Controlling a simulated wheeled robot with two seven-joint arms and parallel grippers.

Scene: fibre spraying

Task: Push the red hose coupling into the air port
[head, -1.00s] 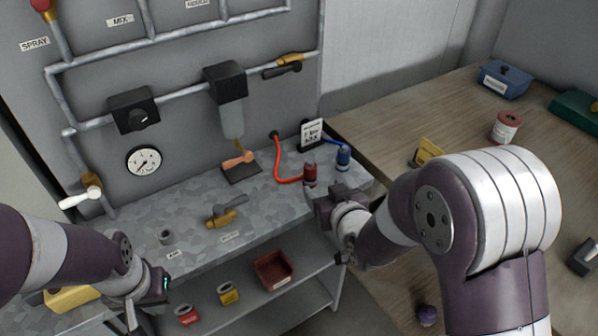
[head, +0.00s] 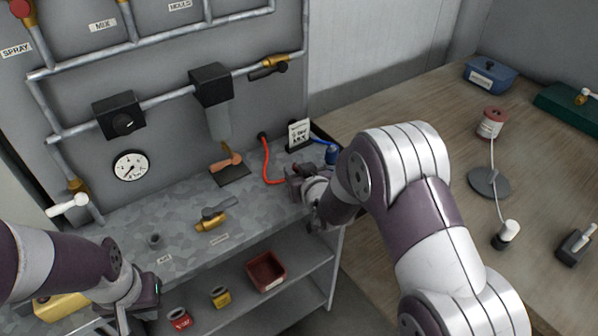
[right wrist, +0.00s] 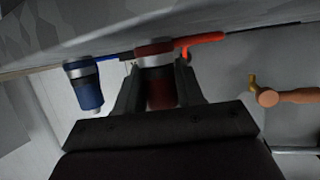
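The red hose coupling (right wrist: 160,88) stands between the two fingers of my right gripper (right wrist: 158,80) in the right wrist view. The fingers are close on both sides of it; I cannot tell whether they press on it. In the head view my right gripper (head: 298,180) hides the coupling at the bench's right end. Its red hose (head: 266,160) runs up to the panel. The air port (head: 154,241), a small grey ring by the AIR label, is on the bench at left. My left gripper (head: 125,312) is at the lower left, its fingers unclear.
A blue coupling (head: 331,154) stands beside the red one and also shows in the right wrist view (right wrist: 84,86). Bins sit on the lower shelf.

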